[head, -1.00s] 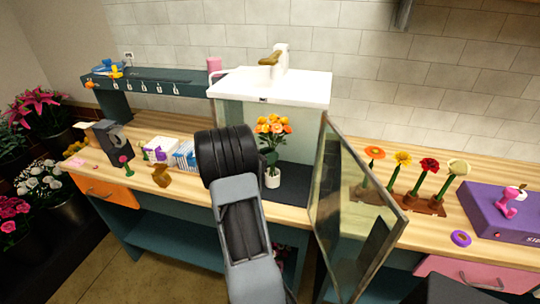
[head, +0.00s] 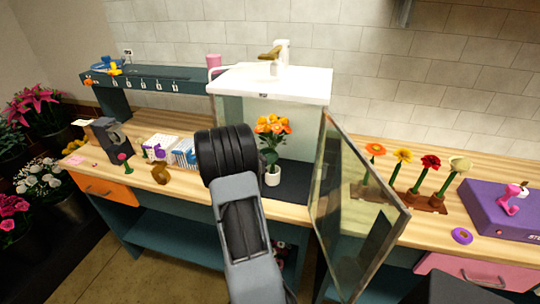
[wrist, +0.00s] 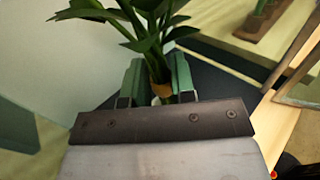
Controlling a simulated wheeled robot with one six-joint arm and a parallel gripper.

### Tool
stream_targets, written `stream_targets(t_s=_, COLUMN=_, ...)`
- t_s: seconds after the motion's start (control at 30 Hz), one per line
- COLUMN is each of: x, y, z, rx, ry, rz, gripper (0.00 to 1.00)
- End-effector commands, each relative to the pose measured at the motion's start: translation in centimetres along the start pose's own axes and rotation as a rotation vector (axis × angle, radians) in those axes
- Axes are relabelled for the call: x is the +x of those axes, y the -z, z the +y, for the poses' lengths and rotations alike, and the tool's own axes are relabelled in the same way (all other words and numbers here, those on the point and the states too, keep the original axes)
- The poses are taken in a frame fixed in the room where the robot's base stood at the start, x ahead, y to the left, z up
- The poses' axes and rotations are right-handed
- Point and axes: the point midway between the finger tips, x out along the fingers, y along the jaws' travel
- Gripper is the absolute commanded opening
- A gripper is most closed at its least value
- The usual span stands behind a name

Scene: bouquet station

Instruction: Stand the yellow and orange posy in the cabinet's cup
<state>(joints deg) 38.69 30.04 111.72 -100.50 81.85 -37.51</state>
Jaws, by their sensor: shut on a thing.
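The yellow and orange posy (head: 272,126) is upright inside the open glass cabinet (head: 228,110), its leafy stems directly over the small white cup (head: 272,177). In the wrist view my gripper (wrist: 158,82) is shut on the posy's stems at a brown-orange band (wrist: 161,90), with green leaves (wrist: 145,22) above. A sliver of white cup (wrist: 156,101) shows just below the band. The stems appear to meet the cup, but I cannot tell how deep they sit in it. In the head view my arm hides the fingers.
The cabinet's glass door (head: 352,215) stands open toward the front right. Several single flowers stand in a brown holder (head: 415,200) right of it. A purple box (head: 495,215) is at the far right. A brown pot-like item (head: 160,174) and boxes (head: 183,152) sit left.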

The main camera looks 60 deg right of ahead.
Motion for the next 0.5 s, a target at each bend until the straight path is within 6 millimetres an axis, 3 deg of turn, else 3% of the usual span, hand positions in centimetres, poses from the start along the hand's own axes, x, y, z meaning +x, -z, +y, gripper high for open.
stream_targets(t_s=0.5, x=0.00, y=0.87, z=0.01, rx=0.000, ry=0.000, rz=-0.001, gripper=0.00)
